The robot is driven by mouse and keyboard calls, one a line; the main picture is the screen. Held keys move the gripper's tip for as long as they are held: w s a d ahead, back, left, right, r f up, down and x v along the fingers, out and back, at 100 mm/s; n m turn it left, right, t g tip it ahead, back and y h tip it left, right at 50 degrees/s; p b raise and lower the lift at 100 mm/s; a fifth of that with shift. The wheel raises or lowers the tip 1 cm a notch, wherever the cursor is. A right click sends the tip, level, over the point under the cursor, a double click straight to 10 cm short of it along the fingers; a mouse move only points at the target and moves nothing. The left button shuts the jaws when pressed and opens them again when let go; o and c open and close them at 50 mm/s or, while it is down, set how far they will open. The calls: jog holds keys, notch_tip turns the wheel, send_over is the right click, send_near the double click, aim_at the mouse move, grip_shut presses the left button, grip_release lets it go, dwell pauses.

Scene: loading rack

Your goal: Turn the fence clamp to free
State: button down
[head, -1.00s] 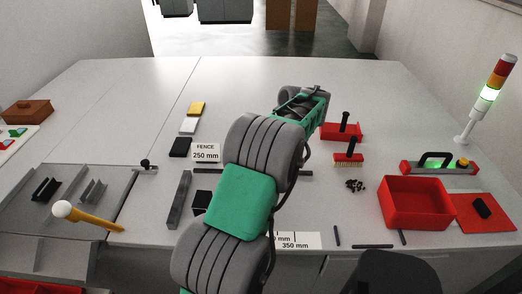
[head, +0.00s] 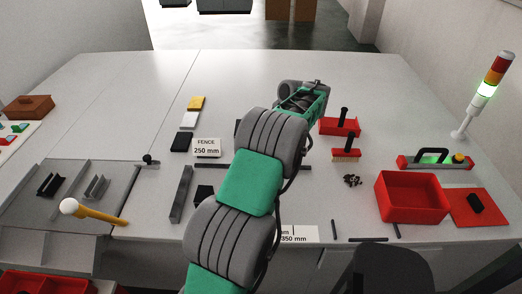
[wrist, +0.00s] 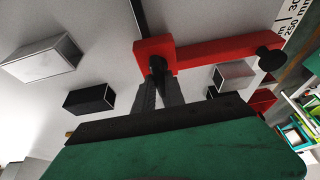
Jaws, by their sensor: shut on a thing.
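In the wrist view, a red L-shaped piece that I take to be the fence clamp (wrist: 210,52) lies across the top, with a black knob (wrist: 270,58) at its right end. My gripper (wrist: 158,76) is shut at the clamp's left end, on a dark part that its fingers mostly cover. In the head view my own arm hides the gripper and the clamp. The sign reading FENCE 250 mm (head: 206,148) stands left of my arm. A dark rail (wrist: 137,15) runs up from the clamp in the wrist view.
A white block (wrist: 42,60) and a black block (wrist: 89,99) lie left of my gripper in the wrist view. A ruler strip (head: 300,234) lies near the front edge.

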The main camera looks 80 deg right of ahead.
jog(key=c, duration=1.4)
grip_release()
jog(key=p+v, duration=0.4)
jog(key=v, duration=0.3)
jog(key=shift+s+r, duration=0.2)
jog(key=shift+r, duration=0.2)
